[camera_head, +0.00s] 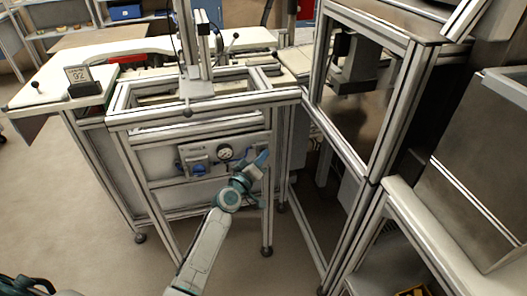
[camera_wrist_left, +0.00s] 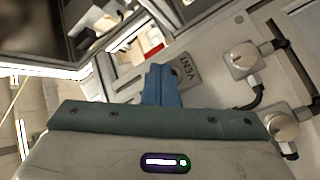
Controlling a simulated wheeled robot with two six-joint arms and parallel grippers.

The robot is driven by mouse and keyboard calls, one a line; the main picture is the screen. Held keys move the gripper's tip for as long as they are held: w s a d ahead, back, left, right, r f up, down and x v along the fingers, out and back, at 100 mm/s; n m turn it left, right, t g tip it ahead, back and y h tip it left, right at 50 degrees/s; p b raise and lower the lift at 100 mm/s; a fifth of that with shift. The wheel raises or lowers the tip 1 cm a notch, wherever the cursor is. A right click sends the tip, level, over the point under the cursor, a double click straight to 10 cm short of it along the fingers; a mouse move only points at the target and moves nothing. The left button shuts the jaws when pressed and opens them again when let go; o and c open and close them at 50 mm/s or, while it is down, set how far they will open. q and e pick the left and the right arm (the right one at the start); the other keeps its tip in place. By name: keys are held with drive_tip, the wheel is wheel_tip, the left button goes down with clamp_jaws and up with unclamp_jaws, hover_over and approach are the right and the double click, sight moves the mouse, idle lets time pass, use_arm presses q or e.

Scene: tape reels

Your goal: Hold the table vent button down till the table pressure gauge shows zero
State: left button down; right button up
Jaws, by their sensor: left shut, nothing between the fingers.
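The pressure gauge (camera_head: 225,152) is a round white dial on the front panel of the table frame; its needle is too small to read. My left gripper (camera_head: 262,158) is shut and empty, just right of the gauge at the panel. In the left wrist view its blue fingers (camera_wrist_left: 161,80) are together, with their tips beside a grey plate marked VENT (camera_wrist_left: 187,70). The vent button itself is not visible; the fingers cover part of that area. I cannot tell whether the tips touch or press anything.
Blue-handled fittings (camera_head: 198,168) sit on the panel left of the gauge. A metal-framed cabinet (camera_head: 309,160) rises close on the right. Floor (camera_head: 60,200) at the left is clear.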

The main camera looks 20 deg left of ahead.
idle(0.8)
use_arm(q)
drive_tip(key=shift+s+d, duration=0.4)
drive_tip(key=shift+s, duration=0.25)
drive_tip(key=s+d, duration=0.1)
drive_tip(key=s, duration=0.1)
drive_tip(key=s+d, duration=0.1)
drive_tip(key=s, duration=0.1)
drive_tip(key=shift+d+p, duration=0.3)
drive_tip(key=shift+d, duration=0.1)
